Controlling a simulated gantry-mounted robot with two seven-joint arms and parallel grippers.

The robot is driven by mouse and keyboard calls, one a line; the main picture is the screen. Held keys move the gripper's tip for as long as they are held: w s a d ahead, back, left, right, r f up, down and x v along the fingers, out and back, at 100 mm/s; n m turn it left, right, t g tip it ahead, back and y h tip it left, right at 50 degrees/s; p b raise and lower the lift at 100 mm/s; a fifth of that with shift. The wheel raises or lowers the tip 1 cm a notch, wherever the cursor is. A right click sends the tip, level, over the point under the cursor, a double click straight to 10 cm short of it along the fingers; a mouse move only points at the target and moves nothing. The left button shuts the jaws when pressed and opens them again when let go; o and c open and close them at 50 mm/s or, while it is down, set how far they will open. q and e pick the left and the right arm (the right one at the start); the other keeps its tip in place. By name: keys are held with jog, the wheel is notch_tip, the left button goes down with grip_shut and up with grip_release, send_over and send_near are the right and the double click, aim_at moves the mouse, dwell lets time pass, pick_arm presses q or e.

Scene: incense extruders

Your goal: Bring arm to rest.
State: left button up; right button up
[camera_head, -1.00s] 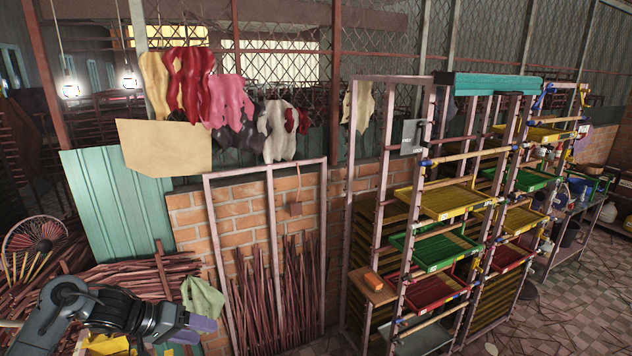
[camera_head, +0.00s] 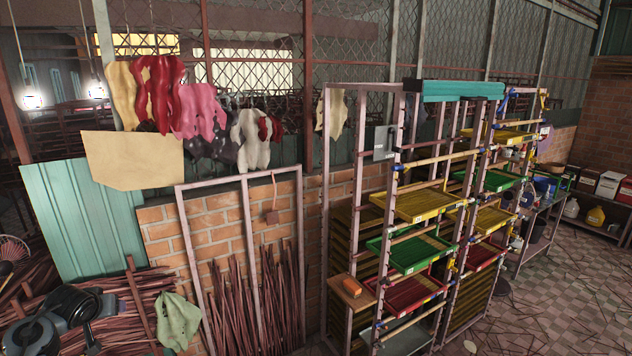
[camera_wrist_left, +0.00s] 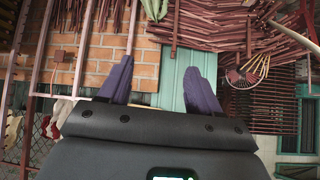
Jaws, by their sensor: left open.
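My left gripper shows in the left wrist view (camera_wrist_left: 160,85), its two purple fingers spread apart with nothing between them. Behind the fingers are a brick wall (camera_wrist_left: 147,62), a green corrugated panel (camera_wrist_left: 180,78) and bundled dark red sticks (camera_wrist_left: 215,25). In the head view, part of my left arm (camera_head: 60,315) shows at the lower left corner, and its gripper is out of that picture. My right gripper is not in view.
A rack with yellow, green and red trays (camera_head: 408,258) stands at the centre right, with an orange block (camera_head: 352,288) on its side shelf. A pale green cloth (camera_head: 178,320) hangs over the stick pile. Open tiled floor (camera_head: 560,290) lies at right.

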pick_arm(q)
jog(key=s+a+f+g+y, duration=0.1)
jog(key=s+a+f+g, duration=0.1)
jog(key=s+a+g, duration=0.5)
jog(key=s+d+f+m+t+h, duration=0.1)
jog(key=s+d+f+m, duration=0.2)
jog(key=s+d+f, duration=0.85)
jog(key=s+d+f+m+t+h, duration=0.1)
jog(key=s+d+f+m, duration=0.1)
jog(key=s+d+f, duration=0.9)
jog(key=s+d+r+h+p, duration=0.1)
jog(key=s+d+r, duration=0.3)
jog(key=s+d, duration=0.4)
jog(key=s+d+r+m+h+p, duration=0.1)
jog(key=s+d+r+p, duration=0.1)
jog(key=s+d+r, duration=0.3)
jog(key=s+d, duration=0.3)
jog(key=s, duration=0.1)
jog(key=shift+h+p, duration=0.4)
jog(key=shift+d, duration=0.1)
